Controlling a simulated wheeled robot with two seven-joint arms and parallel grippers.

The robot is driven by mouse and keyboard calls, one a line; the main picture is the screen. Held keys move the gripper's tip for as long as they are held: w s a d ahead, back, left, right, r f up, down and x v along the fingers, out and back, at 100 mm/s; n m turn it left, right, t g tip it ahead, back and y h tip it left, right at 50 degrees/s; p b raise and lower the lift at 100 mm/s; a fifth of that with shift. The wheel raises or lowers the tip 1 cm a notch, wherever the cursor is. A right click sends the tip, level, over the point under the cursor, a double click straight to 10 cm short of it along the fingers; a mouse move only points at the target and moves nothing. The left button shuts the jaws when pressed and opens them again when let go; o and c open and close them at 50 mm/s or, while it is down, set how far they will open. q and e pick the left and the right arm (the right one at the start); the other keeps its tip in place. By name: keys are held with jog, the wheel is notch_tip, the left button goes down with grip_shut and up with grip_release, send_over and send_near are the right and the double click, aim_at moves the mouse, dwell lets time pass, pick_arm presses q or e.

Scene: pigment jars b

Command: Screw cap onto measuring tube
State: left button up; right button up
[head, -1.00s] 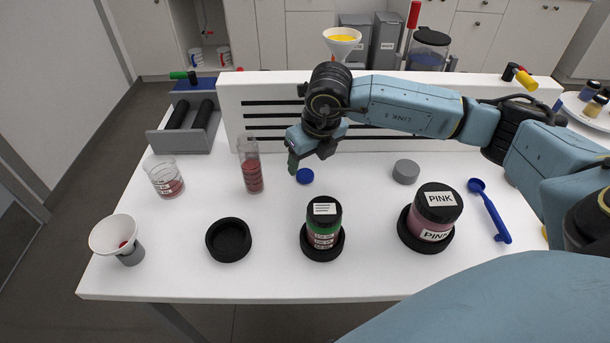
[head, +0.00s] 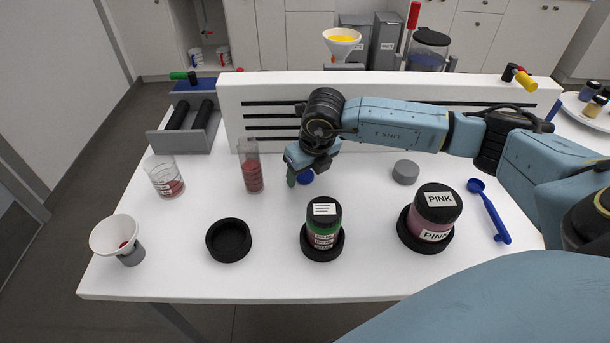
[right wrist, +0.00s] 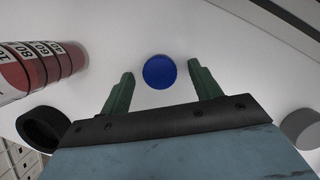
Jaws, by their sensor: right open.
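The measuring tube (head: 251,172) stands upright on the white table with dark red powder in its lower part. It also shows at the left of the right wrist view (right wrist: 38,68). The blue cap (head: 306,177) lies on the table to the right of the tube, partly hidden by my right gripper in the head view. My right gripper (head: 297,178) is open and empty. In the right wrist view its two green fingers (right wrist: 160,86) stand apart, with the blue cap (right wrist: 159,72) between and slightly beyond their tips. My left gripper is not in view.
A slotted white panel (head: 385,90) stands behind.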

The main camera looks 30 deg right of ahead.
aim_at(307, 176)
jog(key=c, duration=1.1)
jog(key=shift+o, duration=0.2)
notch_tip(307, 176, up, 10)
